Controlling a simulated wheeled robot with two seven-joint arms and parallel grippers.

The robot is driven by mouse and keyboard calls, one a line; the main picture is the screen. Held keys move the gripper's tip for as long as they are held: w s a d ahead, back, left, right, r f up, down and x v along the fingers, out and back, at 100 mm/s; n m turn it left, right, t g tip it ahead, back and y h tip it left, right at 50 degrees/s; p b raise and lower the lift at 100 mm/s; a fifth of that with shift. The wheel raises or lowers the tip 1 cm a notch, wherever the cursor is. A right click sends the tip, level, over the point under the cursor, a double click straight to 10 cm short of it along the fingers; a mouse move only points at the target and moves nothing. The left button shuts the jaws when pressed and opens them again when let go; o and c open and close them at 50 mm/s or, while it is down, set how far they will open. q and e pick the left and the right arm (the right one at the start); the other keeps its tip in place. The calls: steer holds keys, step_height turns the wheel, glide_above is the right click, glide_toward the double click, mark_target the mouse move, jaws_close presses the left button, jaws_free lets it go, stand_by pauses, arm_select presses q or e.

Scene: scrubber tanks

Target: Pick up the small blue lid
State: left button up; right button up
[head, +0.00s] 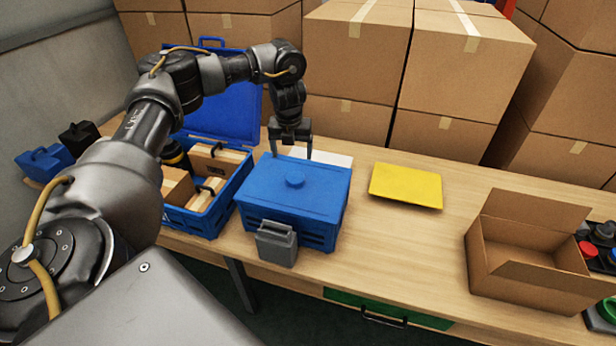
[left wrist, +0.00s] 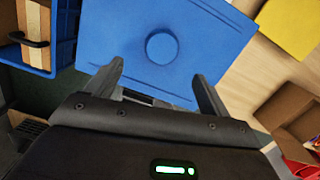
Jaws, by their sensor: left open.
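The small blue lid (head: 325,185) is a flat rectangle with a round knob (head: 295,181) in its middle. It lies on top of a blue box (head: 318,232) on the table. My left gripper (head: 291,153) points down above the lid's far edge, open and empty. In the left wrist view, the lid (left wrist: 205,35) fills the top middle. The knob (left wrist: 161,47) shows there just beyond the open fingertips of my left gripper (left wrist: 159,70), roughly centred between them and not held. My right gripper is not in view.
An open blue toolbox (head: 240,187) with brown blocks stands left of the box. A grey container (head: 276,243) is at the box's front. A yellow panel (head: 406,187) and an open cardboard box (head: 525,250) lie right. Stacked cartons (head: 355,70) stand behind. Bare table separates panel and cardboard box.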

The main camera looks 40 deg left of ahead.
arm_select(q)
steer(key=b, duration=0.1)
glide_above(295, 177)
steer(key=f, duration=0.5)
steer(key=shift+s+d, duration=0.25)
steer(key=shift+s, duration=0.05)
steer(key=shift+w+f, duration=0.15)
steer(key=shift+f, duration=0.05)
steer(key=shift+a+f, duration=0.1)
steer(key=shift+s+f, duration=0.2)
steer(key=shift+f, duration=0.15)
steer(key=f, duration=0.4)
steer(key=shift+w+f, duration=0.15)
steer(key=shift+w, duration=0.1)
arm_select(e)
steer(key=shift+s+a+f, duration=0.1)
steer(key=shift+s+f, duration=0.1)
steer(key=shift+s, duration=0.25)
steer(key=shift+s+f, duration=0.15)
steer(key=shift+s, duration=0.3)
arm_select(q)
steer(key=c, duration=1.2)
